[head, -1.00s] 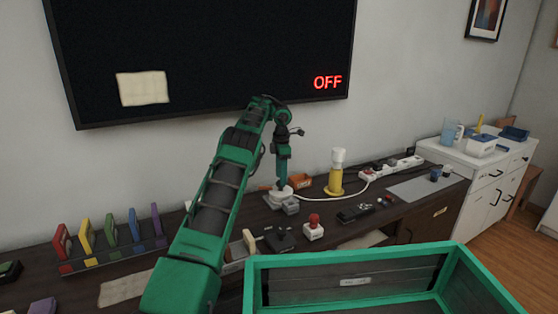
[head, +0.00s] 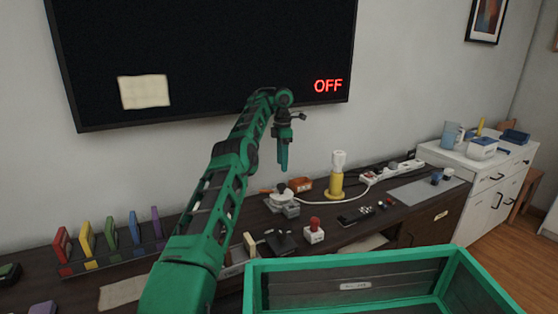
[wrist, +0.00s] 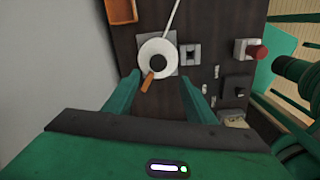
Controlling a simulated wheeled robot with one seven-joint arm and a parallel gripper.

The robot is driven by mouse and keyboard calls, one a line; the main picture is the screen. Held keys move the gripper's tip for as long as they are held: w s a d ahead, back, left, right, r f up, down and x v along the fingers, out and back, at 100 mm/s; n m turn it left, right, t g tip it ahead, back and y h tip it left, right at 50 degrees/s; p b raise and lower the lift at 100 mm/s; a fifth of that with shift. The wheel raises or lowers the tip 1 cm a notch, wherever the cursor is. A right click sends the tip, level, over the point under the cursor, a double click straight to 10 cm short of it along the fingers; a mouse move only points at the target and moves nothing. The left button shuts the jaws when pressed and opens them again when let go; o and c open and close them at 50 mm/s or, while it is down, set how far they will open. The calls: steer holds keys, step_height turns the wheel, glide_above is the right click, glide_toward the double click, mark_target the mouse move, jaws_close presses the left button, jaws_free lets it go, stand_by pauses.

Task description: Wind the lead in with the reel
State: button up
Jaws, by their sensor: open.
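The reel (head: 280,200) is a white disc with a dark hub on a grey base, on the dark sideboard. In the wrist view the reel (wrist: 146,55) lies beyond my fingertips, with a brown-orange crank handle (wrist: 148,81) at its near edge. The white lead (head: 316,198) runs from the reel past the yellow lamp toward the power strip; its start (wrist: 172,18) also shows in the wrist view. My gripper (head: 283,168) points down above the reel, clear of it. Its fingers (wrist: 160,96) are open, with nothing held between them.
A yellow lamp (head: 336,184) and a white power strip (head: 398,169) stand to the right. A grey block (wrist: 191,55) sits beside the reel, and a red-knobbed box (head: 314,231) is in front. An orange tray (head: 300,184) lies behind. A green-rimmed crate (head: 350,258) fills the foreground.

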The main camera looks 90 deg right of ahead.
steer(key=shift+w+r, duration=0.1)
steer(key=shift+r, duration=0.15)
